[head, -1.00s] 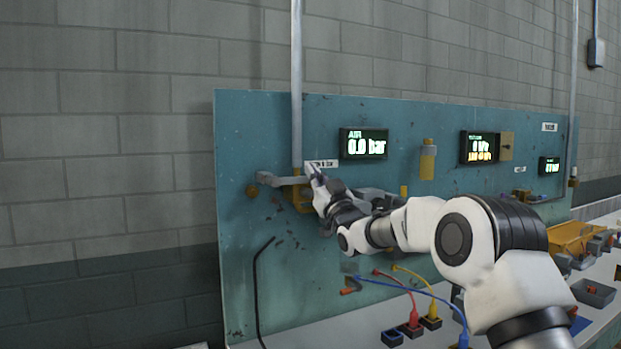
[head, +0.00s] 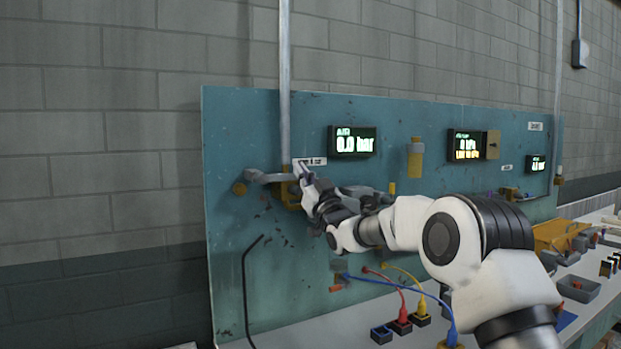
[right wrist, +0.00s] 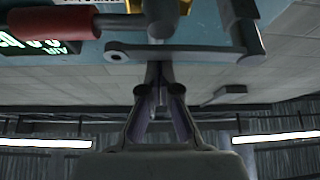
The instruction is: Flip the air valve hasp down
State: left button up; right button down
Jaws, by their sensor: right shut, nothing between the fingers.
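The air valve (head: 289,197) is a brass body on the teal panel, under a vertical pipe, below the "AIR 0.0 bar" display. A grey bar that looks like the hasp (head: 268,177) runs level leftwards from it. In the right wrist view the hasp (right wrist: 195,55) is a grey plate with a holed end, beside the brass valve body (right wrist: 155,18) and its red handle (right wrist: 52,22). My right gripper (head: 301,169) is shut and empty, its tips (right wrist: 158,72) at the hasp's edge; contact is unclear. My arm partly hides the valve handle. My left gripper is out of view.
A brass knob (head: 239,189) sits on the panel left of the valve. A black bent rod (head: 246,285) is below it. Blue, red and yellow cables (head: 403,303) lead to sockets on the bench. The panel's lower left is mostly clear.

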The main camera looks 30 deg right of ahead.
notch_tip(320, 180, up, 4)
jog(key=p, duration=0.2)
pick_arm(q)
jog(key=b, duration=0.1)
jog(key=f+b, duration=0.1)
jog(key=b, duration=0.1)
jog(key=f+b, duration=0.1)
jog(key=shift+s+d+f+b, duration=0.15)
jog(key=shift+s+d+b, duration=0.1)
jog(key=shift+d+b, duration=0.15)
pick_arm(e)
jog(key=v, duration=1.1)
jog(key=shift+a, duration=0.2)
jog(key=shift+w, duration=0.1)
